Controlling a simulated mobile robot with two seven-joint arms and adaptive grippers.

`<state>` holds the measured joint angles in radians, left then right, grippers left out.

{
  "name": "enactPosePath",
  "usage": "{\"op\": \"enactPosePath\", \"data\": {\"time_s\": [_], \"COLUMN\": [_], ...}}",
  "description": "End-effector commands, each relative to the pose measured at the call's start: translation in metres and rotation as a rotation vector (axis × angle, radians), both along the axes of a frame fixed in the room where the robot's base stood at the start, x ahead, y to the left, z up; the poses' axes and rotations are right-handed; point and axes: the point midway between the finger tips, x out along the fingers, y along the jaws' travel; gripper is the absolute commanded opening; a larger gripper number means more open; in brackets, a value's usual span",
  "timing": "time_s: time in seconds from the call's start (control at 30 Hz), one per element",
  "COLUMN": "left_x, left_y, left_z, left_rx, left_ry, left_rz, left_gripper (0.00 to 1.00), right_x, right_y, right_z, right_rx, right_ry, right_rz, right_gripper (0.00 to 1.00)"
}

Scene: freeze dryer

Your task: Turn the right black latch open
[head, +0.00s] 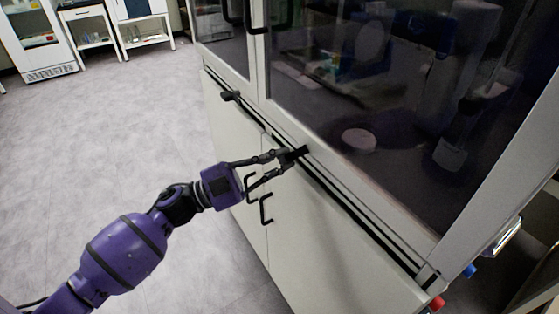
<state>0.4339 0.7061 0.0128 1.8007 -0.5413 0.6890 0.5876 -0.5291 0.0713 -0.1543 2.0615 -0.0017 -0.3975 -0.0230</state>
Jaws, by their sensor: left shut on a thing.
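My left gripper (288,159) reaches in from the left, with its purple arm. Its dark fingers are closed on the right black latch (302,151), on the ledge below the large glass door. The fingers hide much of this latch, and its exact angle is hard to tell. The other black latch (230,95) sits farther left on the same ledge and is clear of the gripper. My right gripper is not in view.
The freeze dryer has a tinted glass front (400,110) above white lower doors (320,225) with black handles (265,209). Red (437,303) and blue (469,271) knobs sit at its right corner. Open grey floor (110,120) lies to the left, with white furniture at the back.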

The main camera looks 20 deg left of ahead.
Motion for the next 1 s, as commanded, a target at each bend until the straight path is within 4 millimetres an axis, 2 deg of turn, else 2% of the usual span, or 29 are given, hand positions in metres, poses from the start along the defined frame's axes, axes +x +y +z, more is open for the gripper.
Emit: {"op": "enactPosePath", "data": {"time_s": [0.6, 1.0], "left_x": [0.002, 0.002], "left_y": [0.003, 0.002], "left_z": [0.006, 0.007], "left_rx": [0.454, 0.641], "left_ry": [-0.353, -0.500], "left_rz": [0.001, 0.000], "left_gripper": [0.00, 0.00], "right_x": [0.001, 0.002], "right_y": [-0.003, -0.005], "right_z": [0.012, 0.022], "right_rx": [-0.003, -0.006], "right_ry": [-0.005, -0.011], "right_rz": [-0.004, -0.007], "right_gripper": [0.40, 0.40]}}
